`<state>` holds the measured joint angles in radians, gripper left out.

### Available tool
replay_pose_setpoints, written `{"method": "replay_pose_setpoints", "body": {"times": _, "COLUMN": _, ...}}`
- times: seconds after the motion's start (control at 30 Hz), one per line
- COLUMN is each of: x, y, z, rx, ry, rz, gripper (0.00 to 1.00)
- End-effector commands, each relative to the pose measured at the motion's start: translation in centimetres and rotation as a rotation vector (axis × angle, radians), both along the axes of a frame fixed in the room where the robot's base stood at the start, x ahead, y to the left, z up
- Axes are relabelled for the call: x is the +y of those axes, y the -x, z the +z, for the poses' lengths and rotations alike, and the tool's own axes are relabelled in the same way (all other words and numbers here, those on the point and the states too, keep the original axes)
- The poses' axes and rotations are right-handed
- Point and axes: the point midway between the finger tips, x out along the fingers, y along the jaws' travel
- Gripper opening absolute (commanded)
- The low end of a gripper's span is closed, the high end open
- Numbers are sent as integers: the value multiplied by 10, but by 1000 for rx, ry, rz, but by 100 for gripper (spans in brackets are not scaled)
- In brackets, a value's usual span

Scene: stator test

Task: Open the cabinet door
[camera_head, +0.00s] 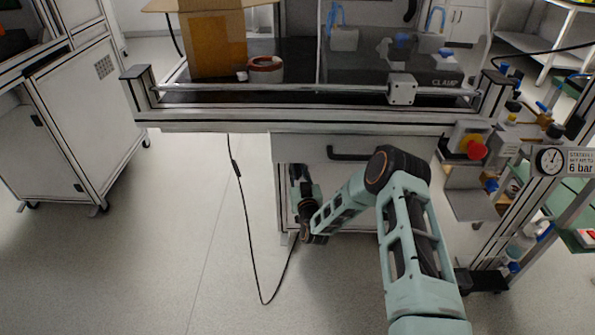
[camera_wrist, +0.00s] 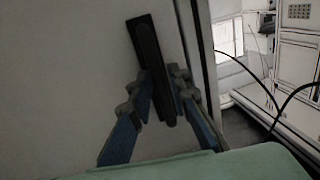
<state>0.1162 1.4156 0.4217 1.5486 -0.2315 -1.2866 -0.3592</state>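The cabinet door (camera_wrist: 75,70) is a plain pale panel filling the left of the wrist view, with its edge just right of my gripper. Its black bar handle (camera_wrist: 143,30) stands upright, slightly tilted. My gripper (camera_wrist: 160,76) has one finger on each side of the handle, tips close against it, and appears shut on it. Exact contact is hard to see in the dim light. In the head view my gripper (camera_head: 301,180) is low beneath the bench at its left side, partly dark. My arm hides much of the cabinet front there.
A drawer (camera_head: 300,148) with a black handle (camera_head: 350,154) sits above, under the workbench rail (camera_head: 290,112). A cable (camera_head: 246,215) hangs to the floor. A red emergency button (camera_head: 476,149) and shelving are at right. Open floor (camera_head: 190,230) lies left, before a white cabinet (camera_head: 85,120).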

Motion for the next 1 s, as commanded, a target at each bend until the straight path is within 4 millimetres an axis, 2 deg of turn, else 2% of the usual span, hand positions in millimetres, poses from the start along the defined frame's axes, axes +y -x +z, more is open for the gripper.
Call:
{"method": "replay_pose_setpoints", "body": {"times": 0.3, "x": 1, "y": -4, "z": 0, "rx": 1, "ry": 0, "rz": 0, "gripper": 17}}
{"method": "replay_pose_setpoints", "body": {"times": 0.47, "x": 1, "y": -3, "z": 0, "rx": 1, "ry": 0, "rz": 0, "gripper": 1}}
{"method": "replay_pose_setpoints", "body": {"times": 0.5, "x": 1, "y": -3, "z": 0, "rx": 1, "ry": 0, "rz": 0, "gripper": 0}}
{"method": "replay_pose_setpoints", "body": {"times": 1.0, "x": -2, "y": 3, "z": 1, "rx": 1, "ry": 1, "rz": 7, "gripper": 0}}
